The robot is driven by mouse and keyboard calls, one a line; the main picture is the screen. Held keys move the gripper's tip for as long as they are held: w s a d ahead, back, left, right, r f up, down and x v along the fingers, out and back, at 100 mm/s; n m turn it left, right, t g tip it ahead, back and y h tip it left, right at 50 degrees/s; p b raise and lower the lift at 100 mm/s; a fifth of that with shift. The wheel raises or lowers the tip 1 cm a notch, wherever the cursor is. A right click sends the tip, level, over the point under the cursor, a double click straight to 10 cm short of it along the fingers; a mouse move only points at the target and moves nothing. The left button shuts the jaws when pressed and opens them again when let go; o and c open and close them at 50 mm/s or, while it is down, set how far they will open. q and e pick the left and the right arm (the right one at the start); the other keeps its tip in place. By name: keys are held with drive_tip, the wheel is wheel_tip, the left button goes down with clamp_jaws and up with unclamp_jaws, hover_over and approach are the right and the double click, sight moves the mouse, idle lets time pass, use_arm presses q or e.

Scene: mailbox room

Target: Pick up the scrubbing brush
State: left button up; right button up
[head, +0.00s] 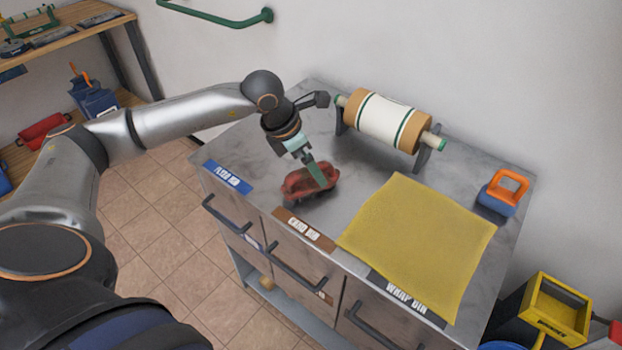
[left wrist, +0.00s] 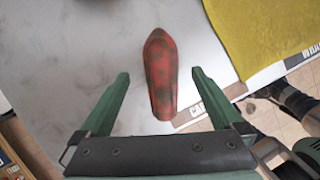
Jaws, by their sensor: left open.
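A red, elongated object with dark blotches and a pointed end, which looks like the scrubbing brush (head: 299,184), lies on the grey metal counter. In the left wrist view the scrubbing brush (left wrist: 160,68) lies lengthwise between and beyond the two green fingers. My left gripper (head: 317,174) is open above it, and the near finger covers part of it in the head view. In the left wrist view the gripper (left wrist: 160,76) has a finger on each side of it with clear gaps. Whether the fingertips reach down to its height I cannot tell. My right gripper is not in view.
A yellow cloth (head: 420,240) covers the counter's right front. A paper roll on a stand (head: 385,122) is behind. A blue block with an orange handle (head: 501,193) sits at the far right. Labelled drawers with dark handles (head: 297,264) line the front.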

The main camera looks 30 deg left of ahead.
sight(312, 179)
use_arm(q)
drive_tip(key=x, duration=0.5)
drive_tip(key=shift+s+f+p, duration=0.15)
drive_tip(key=shift+f+p, duration=0.05)
drive_tip(key=shift+p, duration=0.2)
drive_tip(key=shift+r, duration=0.1)
drive_tip(key=c, duration=1.5)
